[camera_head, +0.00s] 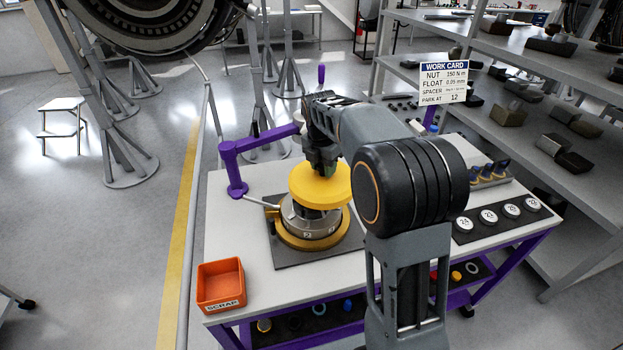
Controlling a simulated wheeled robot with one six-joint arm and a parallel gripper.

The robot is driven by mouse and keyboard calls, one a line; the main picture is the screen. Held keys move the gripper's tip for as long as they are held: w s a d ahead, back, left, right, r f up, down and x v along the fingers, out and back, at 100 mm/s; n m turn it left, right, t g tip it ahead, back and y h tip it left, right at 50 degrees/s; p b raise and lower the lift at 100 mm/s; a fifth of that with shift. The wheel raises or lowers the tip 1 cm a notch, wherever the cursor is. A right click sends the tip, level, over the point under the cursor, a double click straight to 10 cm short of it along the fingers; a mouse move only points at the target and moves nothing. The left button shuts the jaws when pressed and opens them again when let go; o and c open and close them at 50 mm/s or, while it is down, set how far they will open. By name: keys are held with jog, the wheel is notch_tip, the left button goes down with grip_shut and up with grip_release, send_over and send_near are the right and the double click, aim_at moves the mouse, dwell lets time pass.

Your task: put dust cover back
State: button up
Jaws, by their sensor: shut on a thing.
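The dust cover is a yellow disc (321,187) in the middle of the view. My gripper (323,165) is above it, shut on its top, with the fingertips partly hidden by my arm. Below the cover is a round metal unit (309,222) with a brass-coloured lower ring (306,240), standing on a dark mat (284,258) on the workbench. The cover looks level and lies over the top of the unit. I cannot tell whether it touches the unit or hangs just above it.
A purple arm (237,172) stands left of the unit. An orange scrap bin (221,285) is at the bench's front left. Numbered round pieces (488,216) and a work card (444,84) are to the right. My arm hides part of the bench.

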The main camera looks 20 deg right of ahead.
aim_at(312, 172)
jog(key=f, duration=0.1)
jog(key=w+a+f, duration=0.1)
jog(key=f, duration=0.1)
jog(key=w+a+f+p, duration=0.1)
jog(key=shift+w+a+f, duration=0.2)
jog(key=shift+w+f, duration=0.05)
jog(key=shift+f, duration=0.05)
notch_tip(312, 172, down, 2)
jog(key=shift+w+a+f, duration=0.1)
jog(key=shift+w+a, duration=0.05)
jog(key=shift+f, duration=0.55)
jog(key=shift+f, duration=0.1)
jog(key=shift+f, duration=0.55)
jog(key=o, duration=1)
jog(key=shift+r, duration=0.15)
